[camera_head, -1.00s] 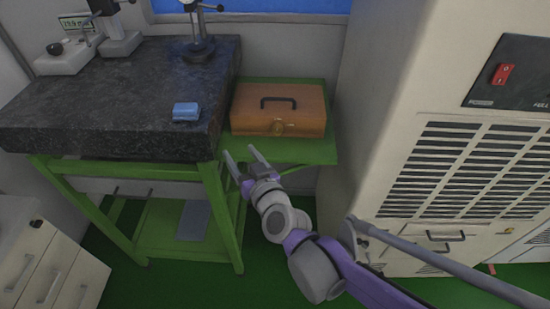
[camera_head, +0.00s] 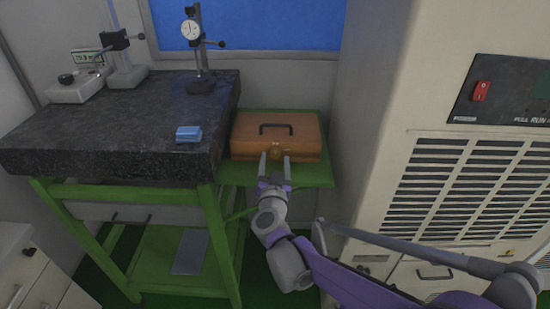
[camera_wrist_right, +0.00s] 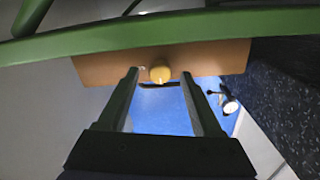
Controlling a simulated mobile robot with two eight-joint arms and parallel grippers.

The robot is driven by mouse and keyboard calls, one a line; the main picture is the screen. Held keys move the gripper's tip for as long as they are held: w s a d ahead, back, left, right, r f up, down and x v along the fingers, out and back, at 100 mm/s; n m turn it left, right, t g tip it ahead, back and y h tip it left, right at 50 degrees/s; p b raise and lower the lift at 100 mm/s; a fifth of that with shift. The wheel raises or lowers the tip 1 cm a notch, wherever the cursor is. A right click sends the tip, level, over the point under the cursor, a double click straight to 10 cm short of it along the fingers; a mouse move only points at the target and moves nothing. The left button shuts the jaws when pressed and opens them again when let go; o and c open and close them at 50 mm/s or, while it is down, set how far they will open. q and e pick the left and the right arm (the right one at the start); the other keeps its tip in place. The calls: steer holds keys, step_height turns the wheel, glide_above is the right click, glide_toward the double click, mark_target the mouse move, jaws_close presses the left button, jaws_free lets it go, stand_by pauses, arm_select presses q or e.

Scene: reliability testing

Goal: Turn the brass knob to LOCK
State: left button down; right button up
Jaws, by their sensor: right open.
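The brass knob (camera_head: 277,153) is on the front face of a brown wooden case (camera_head: 301,144) with a dark handle on top. In the right wrist view the knob (camera_wrist_right: 160,74) is round and yellowish, with a small pale mark at its lower edge. My right gripper (camera_head: 275,158) is open in front of the case. Its two fingers point at the knob, which shows between the fingertips (camera_wrist_right: 159,73) in the wrist view. I cannot tell whether the fingertips reach around the knob; no contact shows. Any LOCK lettering is too small to read. My left gripper is not in view.
The case sits on a green shelf (camera_head: 312,175) beside a dark granite plate (camera_head: 110,125). The plate bears a blue block (camera_head: 188,134) and a dial gauge stand (camera_head: 201,84). A large beige cabinet (camera_head: 385,130) stands close on the right.

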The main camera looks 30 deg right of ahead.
steer(key=shift+x, duration=1.05)
jaws_close()
